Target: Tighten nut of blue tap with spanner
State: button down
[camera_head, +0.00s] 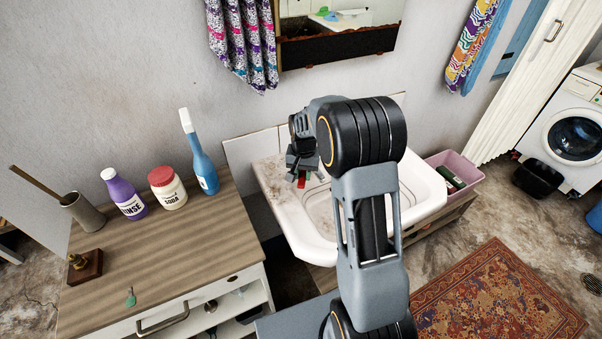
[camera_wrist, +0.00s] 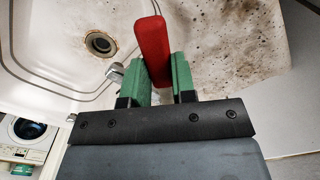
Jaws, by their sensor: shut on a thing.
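My gripper (camera_head: 300,178) is over the left part of the white sink (camera_head: 272,192). In the wrist view its green fingers (camera_wrist: 160,74) are shut on a red bar-like thing (camera_wrist: 149,45), which sticks out past the fingertips. I cannot tell whether this is the spanner's handle. A small chrome piece (camera_wrist: 115,73) shows just left of the fingers; it may be part of a tap. No blue tap or nut can be made out in either view, and my arm hides part of the sink in the head view.
A wooden-topped cabinet (camera_head: 165,250) stands left, with a purple bottle (camera_head: 124,195), a red-lidded jar (camera_head: 168,190), a blue bottle (camera_head: 202,165) and a brass piece on a block (camera_head: 85,265). A pink crate (camera_head: 462,178) sits right of the sink. A drain (camera_wrist: 100,43) shows in the basin.

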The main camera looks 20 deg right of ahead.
aim_at(300, 186)
jog(key=shift+s+a, duration=0.1)
jog(key=shift+s+a+b, duration=0.1)
jog(key=shift+s+a, duration=0.35)
jog(key=shift+s, duration=0.35)
jog(key=shift+s+a+b, duration=0.1)
jog(key=shift+s+a, duration=0.35)
jog(key=shift+s, duration=0.4)
jog(key=shift+s+a+b, duration=0.1)
jog(key=shift+s+a, duration=0.35)
jog(key=shift+s, duration=0.35)
jog(key=shift+r, duration=0.1)
jog(key=shift+r+p, duration=2.35)
jog(key=shift+r, duration=0.6)
